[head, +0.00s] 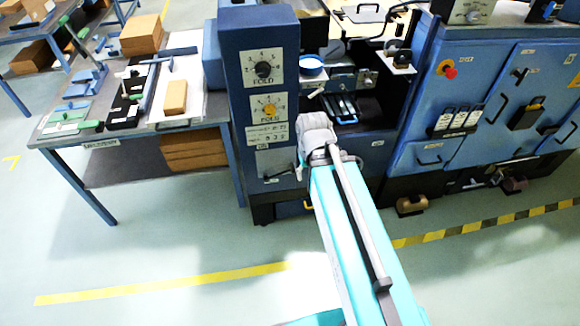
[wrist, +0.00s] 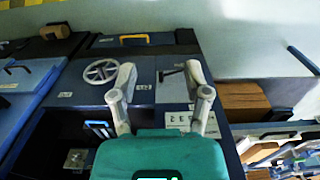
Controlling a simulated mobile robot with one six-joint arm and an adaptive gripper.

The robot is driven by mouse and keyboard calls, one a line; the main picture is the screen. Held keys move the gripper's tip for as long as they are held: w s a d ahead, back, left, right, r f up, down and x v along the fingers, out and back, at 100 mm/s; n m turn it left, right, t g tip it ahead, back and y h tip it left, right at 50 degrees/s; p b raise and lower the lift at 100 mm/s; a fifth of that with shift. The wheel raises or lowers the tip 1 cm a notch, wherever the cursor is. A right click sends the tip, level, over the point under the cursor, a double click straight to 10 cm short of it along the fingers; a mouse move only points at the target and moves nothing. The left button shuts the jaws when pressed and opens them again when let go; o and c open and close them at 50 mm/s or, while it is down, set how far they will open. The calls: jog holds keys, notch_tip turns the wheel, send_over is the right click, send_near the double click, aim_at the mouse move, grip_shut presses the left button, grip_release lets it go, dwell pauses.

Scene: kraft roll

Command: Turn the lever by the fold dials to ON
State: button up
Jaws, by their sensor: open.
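The blue column carries two fold dials, a black one (head: 263,69) and a yellow one (head: 269,108). Below them and a printed label, a dark lever (head: 278,175) sits on a pale plate (head: 268,160), lying roughly sideways. My gripper (head: 316,140) is in front of the column's right edge, and its fingertips are hard to make out there. In the wrist view my gripper (wrist: 158,78) has its two grey fingers spread apart, with nothing between them. The lever (wrist: 172,72) shows beyond the fingers, nearer the right one, apparently untouched. Its ON marking is too small to read.
A worktable (head: 100,140) with tools and boxes stands left of the column. The blue machine with a red button (head: 449,72) is at right. A handwheel (wrist: 100,71) is left of the fingers in the wrist view. The floor in front is clear.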

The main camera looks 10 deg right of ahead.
jog(key=t+y+b, duration=0.2)
jog(key=t+b, duration=0.2)
jog(key=b, duration=1.8)
send_near(293, 166)
notch_tip(293, 166, up, 2)
jog(key=s, duration=0.2)
jog(key=shift+w+d+r+m+t+y, duration=0.1)
jog(key=shift+w+d+m+t+y, duration=0.2)
jog(key=shift+d, duration=0.2)
jog(key=shift+s, duration=0.1)
jog(key=shift+b, duration=0.35)
jog(key=b+x, duration=1.2)
jog(key=x, duration=0.2)
jog(key=shift+r, duration=0.1)
jog(key=shift+c, duration=0.2)
grip_shut()
